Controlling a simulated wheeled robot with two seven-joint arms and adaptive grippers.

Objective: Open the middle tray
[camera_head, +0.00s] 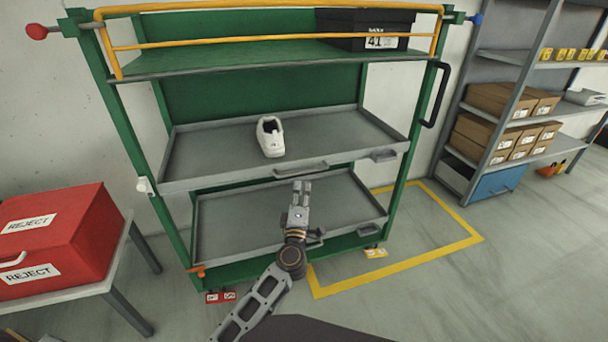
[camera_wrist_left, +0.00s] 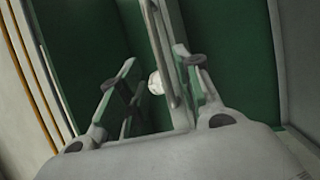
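The green rack (camera_head: 120,130) holds a grey middle tray (camera_head: 215,144) with one white shoe (camera_head: 270,137) on it. The shoe also shows small between the fingers in the left wrist view (camera_wrist_left: 156,83). The tray's front edge lies near the front posts, and a grey bar handle (camera_head: 288,172) sits at its centre. My left gripper (camera_head: 302,186) is just below this handle in the head view, its fingers apart. In the left wrist view, a grey bar or edge (camera_wrist_left: 160,45) runs between the fingers; I cannot tell whether they touch it. My right gripper is not in view.
A lower grey tray (camera_head: 225,210) sits below, empty where visible. A black box (camera_head: 345,28) stands on the top shelf. A red reject bin (camera_head: 60,235) is on the left table. Shelving with brown boxes (camera_head: 490,100) stands right.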

